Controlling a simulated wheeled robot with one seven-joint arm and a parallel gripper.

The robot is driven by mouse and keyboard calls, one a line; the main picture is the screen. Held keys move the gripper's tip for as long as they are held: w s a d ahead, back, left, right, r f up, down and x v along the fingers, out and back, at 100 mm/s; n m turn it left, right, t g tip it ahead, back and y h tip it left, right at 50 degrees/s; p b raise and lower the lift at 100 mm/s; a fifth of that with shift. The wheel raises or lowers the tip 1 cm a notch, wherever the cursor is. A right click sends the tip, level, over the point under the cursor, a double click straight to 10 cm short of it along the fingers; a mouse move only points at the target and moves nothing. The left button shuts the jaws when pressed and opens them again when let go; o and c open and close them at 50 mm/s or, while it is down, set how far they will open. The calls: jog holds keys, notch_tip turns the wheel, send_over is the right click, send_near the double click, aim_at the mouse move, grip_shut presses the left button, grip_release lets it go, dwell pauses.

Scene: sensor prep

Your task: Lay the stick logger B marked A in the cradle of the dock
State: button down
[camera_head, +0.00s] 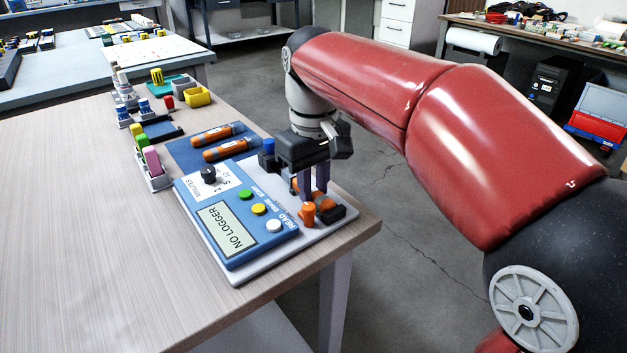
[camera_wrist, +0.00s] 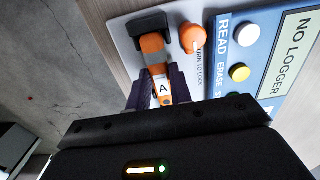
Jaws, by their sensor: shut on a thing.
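The stick logger (camera_wrist: 163,96) is orange with a white label marked A. It also shows in part in the head view (camera_head: 326,202), between the fingers. My gripper (camera_head: 313,191) is shut on it, pointing down at the right end of the dock; in the wrist view its dark fingers (camera_wrist: 158,88) flank the label. The dock (camera_head: 240,215) is a blue box on a pale base, and its screen reads NO LOGGER. The logger's orange end is at the black end block (camera_wrist: 148,24) of the cradle. Whether it rests in the cradle or hovers just above, I cannot tell.
An orange knob (camera_head: 307,214) marked TURN TO LOCK stands beside the cradle. Two more orange stick loggers (camera_head: 222,148) lie on a blue mat (camera_head: 184,150) behind the dock. Small bins (camera_head: 197,96) and colored blocks stand farther back. The table's left front is clear.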

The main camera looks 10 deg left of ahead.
dwell(0.3)
jog(key=c, duration=1.2)
grip_release()
jog(key=shift+o, duration=0.4)
jog(key=shift+o, duration=0.9)
jog(key=shift+r+p, duration=0.65)
jog(key=shift+p, duration=0.1)
jog(key=shift+r+p, duration=0.35)
jog(key=shift+r, duration=2.55)
